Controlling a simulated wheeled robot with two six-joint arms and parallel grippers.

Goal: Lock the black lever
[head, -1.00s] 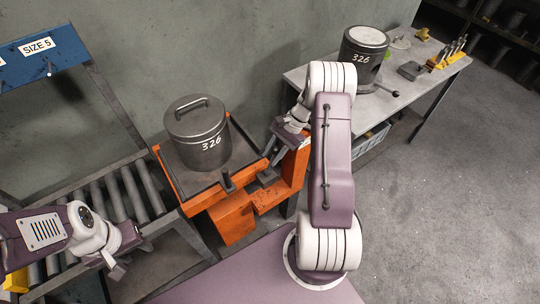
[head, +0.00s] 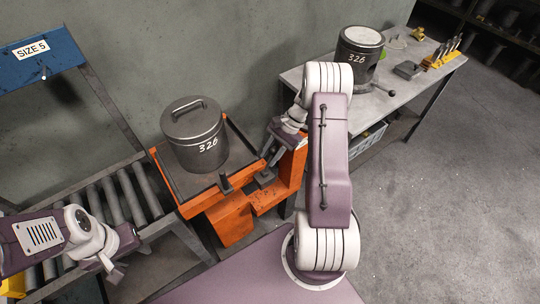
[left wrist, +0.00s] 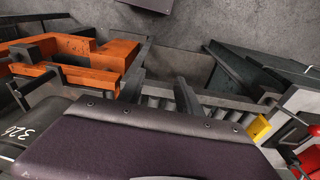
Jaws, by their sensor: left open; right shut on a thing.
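An orange press frame with a tray (head: 205,201) stands in the middle of the head view. A grey lidded canister (head: 195,140) marked 326 stands upright in the tray. My right gripper (head: 265,166) reaches down at the tray's right edge. It is shut on a dark part there, seemingly the black lever (head: 264,179); the gripper hides most of it, so its position is unclear. A short black stub (head: 224,184) stands at the tray's front edge. My left gripper (head: 112,267) is open and empty at lower left, beside the roller conveyor; its fingers (left wrist: 160,92) show in the left wrist view.
A roller conveyor (head: 108,196) lies left of the tray, below a blue SIZE 5 panel (head: 40,62). A table (head: 404,97) at the upper right holds another 326 canister (head: 359,58), a grey block (head: 408,70) and a yellow tool rack (head: 440,60). Open floor lies at right.

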